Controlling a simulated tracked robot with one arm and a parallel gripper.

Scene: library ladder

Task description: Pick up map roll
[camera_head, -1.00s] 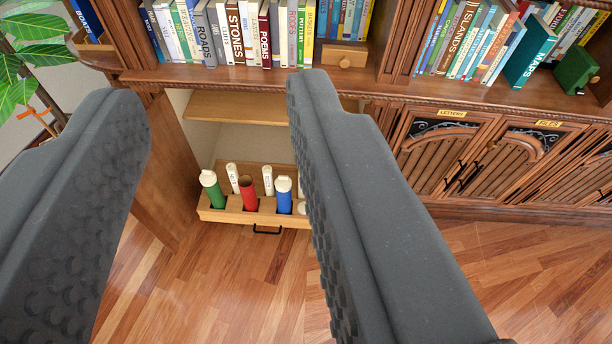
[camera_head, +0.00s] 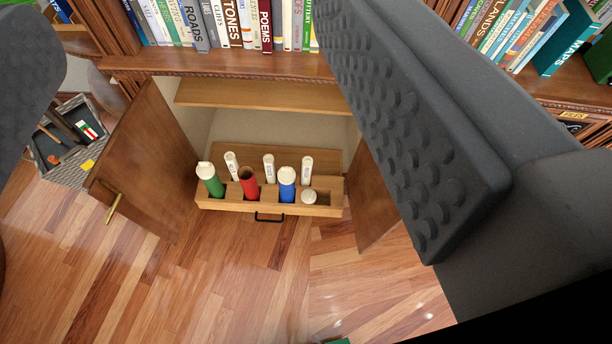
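Several rolls stand in slots of a wooden pull-out rack (camera_head: 330,210) in the open lower cupboard: a green tube with a white top (camera_head: 210,180), a red tube (camera_head: 249,183), a blue tube with a white top (camera_head: 287,186), and thin white rolls (camera_head: 268,167) behind them. A short, round white end (camera_head: 309,197) shows in the right front slot. I cannot tell which one is the map roll. My gripper (camera_head: 205,120) is open and empty, its two dark fingers wide apart at the left and right. The rack shows between them, farther away. The fingertips are partly out of frame.
The left cupboard door (camera_head: 150,165) stands open with a brass handle; the right door (camera_head: 372,200) is open too. A shelf board (camera_head: 265,95) spans the cupboard above the rack. A grey box of tools (camera_head: 75,140) lies at the left.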

